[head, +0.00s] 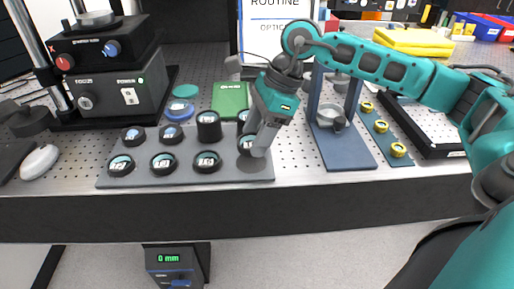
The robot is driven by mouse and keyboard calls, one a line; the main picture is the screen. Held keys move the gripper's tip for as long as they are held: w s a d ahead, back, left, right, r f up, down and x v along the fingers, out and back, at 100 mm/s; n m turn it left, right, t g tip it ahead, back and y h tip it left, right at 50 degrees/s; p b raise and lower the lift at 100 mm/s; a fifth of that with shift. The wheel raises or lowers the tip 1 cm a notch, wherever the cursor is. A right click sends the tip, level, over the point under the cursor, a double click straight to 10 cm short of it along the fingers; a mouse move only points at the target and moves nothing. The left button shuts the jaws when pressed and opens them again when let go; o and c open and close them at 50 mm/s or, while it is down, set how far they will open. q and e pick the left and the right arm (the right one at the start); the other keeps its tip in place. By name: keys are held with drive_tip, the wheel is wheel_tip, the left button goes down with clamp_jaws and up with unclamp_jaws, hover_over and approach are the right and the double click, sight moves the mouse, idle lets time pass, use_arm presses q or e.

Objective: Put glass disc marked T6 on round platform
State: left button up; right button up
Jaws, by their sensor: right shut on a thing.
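My right gripper (254,146) is shut on a dark-rimmed glass disc (245,144) with a pale label, over the right front of the grey rack (184,181). The fingers partly cover the disc and I cannot read its mark. An empty dark round spot in the rack shows just below it. Several other labelled discs in black rims sit in the rack, such as the front left one (121,165). My left gripper is not in view.
A grey control box (121,92) stands under the platform unit. A green box (230,98) and a blue-rimmed round item (179,110) lie behind the rack. A blue stand (346,151) is to the right. A white mouse (39,161) lies at left.

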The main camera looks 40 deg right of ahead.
drive_tip(key=shift+f, duration=1.95)
drive_tip(key=shift+f+b, duration=0.25)
drive_tip(key=shift+b, duration=0.1)
drive_tip(key=o, duration=1.2)
drive_tip(key=shift+r, duration=0.1)
drive_tip(key=shift+c, duration=0.2)
drive_tip(key=shift+d+r+p, duration=0.15)
drive_tip(key=shift+r+p, duration=0.15)
drive_tip(key=shift+r, duration=0.25)
drive_tip(key=v, duration=1.1)
drive_tip(key=shift+r, duration=0.15)
drive_tip(key=shift+s, duration=0.1)
